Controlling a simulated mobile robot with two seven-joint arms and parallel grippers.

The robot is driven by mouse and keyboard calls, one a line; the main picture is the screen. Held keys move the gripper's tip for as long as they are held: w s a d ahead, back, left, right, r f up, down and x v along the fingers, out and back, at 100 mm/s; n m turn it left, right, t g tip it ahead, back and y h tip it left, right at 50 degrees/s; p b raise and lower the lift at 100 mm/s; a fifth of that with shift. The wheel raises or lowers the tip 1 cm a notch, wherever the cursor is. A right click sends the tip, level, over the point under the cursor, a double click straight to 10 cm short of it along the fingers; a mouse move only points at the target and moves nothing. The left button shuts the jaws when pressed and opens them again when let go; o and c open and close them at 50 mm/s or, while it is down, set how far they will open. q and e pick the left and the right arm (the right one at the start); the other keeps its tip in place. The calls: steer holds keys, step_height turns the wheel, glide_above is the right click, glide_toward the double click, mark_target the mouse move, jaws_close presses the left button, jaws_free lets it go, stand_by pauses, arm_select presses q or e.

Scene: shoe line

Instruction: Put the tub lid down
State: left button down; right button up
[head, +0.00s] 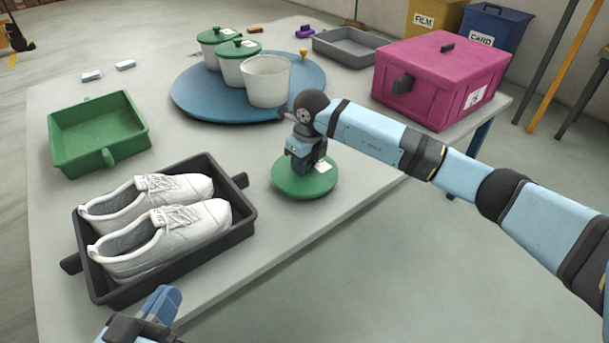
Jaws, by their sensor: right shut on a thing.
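The green tub lid (290,188) is a round disc with a small white label, near the table's front right edge. My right gripper (306,164) points down at its middle and is shut on it; the arm hides part of the lid. I cannot tell whether the lid touches the table or hovers just above it. An open white tub (267,88) without a lid stands on the round blue board (200,100). My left gripper (160,305) is at the bottom edge, near the dark tray; its jaw opening is not clear.
Two lidded white tubs (240,70) stand beside the open one. A dark tray (245,220) holds white shoes (165,235). A green tray (70,125), a pink box (440,75) and a grey tray (345,47) surround free table between the shoes and the blue board.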

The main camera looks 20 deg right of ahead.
step_height(320, 180, down, 3)
steer(key=shift+f+b, duration=0.1)
steer(key=shift+b, duration=0.4)
steer(key=shift+f, duration=0.2)
steer(key=shift+f, duration=0.15)
steer(key=o, duration=0.9)
